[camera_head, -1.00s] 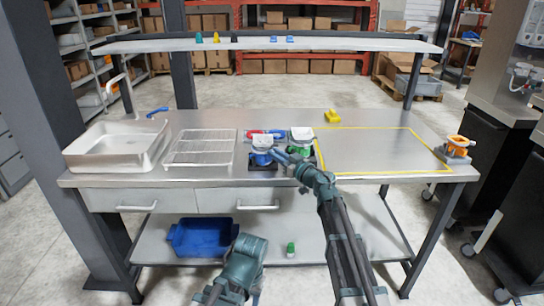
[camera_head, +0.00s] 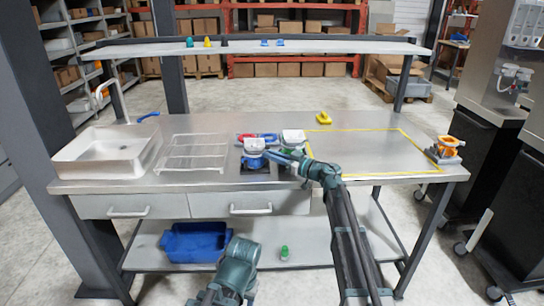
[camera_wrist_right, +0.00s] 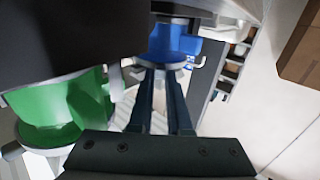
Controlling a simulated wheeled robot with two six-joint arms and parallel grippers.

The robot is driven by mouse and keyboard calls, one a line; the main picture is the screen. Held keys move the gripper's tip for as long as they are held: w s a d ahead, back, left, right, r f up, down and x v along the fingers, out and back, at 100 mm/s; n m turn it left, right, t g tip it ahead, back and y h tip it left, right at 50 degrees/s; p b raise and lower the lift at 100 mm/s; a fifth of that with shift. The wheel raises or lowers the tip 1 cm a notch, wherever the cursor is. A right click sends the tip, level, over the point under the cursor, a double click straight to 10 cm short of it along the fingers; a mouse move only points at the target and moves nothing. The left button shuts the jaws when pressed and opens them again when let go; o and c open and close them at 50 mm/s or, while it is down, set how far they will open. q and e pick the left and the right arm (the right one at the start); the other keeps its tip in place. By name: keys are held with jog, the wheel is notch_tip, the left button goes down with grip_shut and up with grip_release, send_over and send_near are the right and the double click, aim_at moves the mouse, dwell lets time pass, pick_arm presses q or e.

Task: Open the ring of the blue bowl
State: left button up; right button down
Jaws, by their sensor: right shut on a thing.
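The blue bowl (camera_head: 253,162) sits under a white-topped unit (camera_head: 254,145) on a dark base near the middle of the steel table. In the right wrist view the blue bowl (camera_wrist_right: 172,42) is at the top centre, with a pale metal ring (camera_wrist_right: 165,66) at its lower edge. My right gripper (camera_head: 270,153) reaches the bowl from the right. Its fingers (camera_wrist_right: 161,72) are close together at the ring and shut on its edge or tab; the exact contact is small. The teal part of my left arm (camera_head: 238,262) shows at the bottom; its fingers do not show.
A unit with a white top (camera_head: 293,136) stands just right; its green bowl (camera_wrist_right: 60,115) shows in the wrist view. A red-and-blue item (camera_head: 262,137) lies behind. The sink (camera_head: 105,155) and wire rack (camera_head: 193,155) are left. The yellow-outlined area (camera_head: 375,150) is clear.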

jog(key=c, duration=0.8)
grip_release()
jog(key=shift+c, duration=0.2)
